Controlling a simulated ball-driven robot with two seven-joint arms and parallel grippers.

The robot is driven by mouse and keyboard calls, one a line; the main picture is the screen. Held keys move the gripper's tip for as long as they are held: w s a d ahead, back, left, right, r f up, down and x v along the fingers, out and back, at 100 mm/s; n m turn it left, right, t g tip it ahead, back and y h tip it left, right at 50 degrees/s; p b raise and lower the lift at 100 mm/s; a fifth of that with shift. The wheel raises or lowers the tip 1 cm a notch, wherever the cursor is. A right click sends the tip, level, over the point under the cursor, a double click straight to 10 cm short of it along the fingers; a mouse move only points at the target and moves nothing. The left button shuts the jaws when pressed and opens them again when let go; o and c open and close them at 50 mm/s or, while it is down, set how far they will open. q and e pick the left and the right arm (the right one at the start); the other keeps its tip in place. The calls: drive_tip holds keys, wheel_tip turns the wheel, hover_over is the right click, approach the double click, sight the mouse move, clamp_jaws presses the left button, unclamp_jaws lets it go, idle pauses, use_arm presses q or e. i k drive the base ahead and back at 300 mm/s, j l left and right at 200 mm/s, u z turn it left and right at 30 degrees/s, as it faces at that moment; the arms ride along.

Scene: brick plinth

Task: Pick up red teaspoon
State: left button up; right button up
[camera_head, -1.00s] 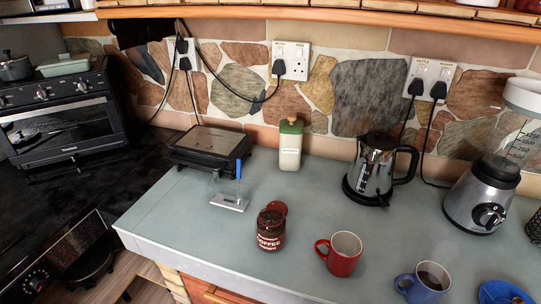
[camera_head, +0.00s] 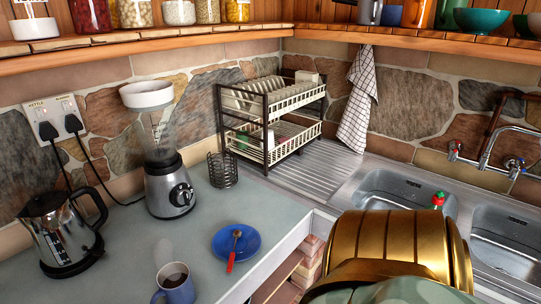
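The red teaspoon (camera_head: 231,262) lies on a blue saucer (camera_head: 254,246) on the grey counter, below the middle of the head view. Its red handle points toward the near edge and its bowl end rests near the saucer's centre. A blue mug (camera_head: 175,288) with dark liquid stands just left of it, cut by the frame's lower edge. A gold and green part of my own arm fills the lower right. Neither gripper's fingers show.
A blender (camera_head: 170,190), a kettle (camera_head: 62,235) and a black wire holder (camera_head: 222,169) stand behind and left of the saucer. A dish rack (camera_head: 268,115) is at the back corner. The sink (camera_head: 405,190) is at right. Counter around the saucer is mostly clear.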

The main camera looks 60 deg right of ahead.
sight(238, 234)
drive_tip(key=z, duration=1.7)
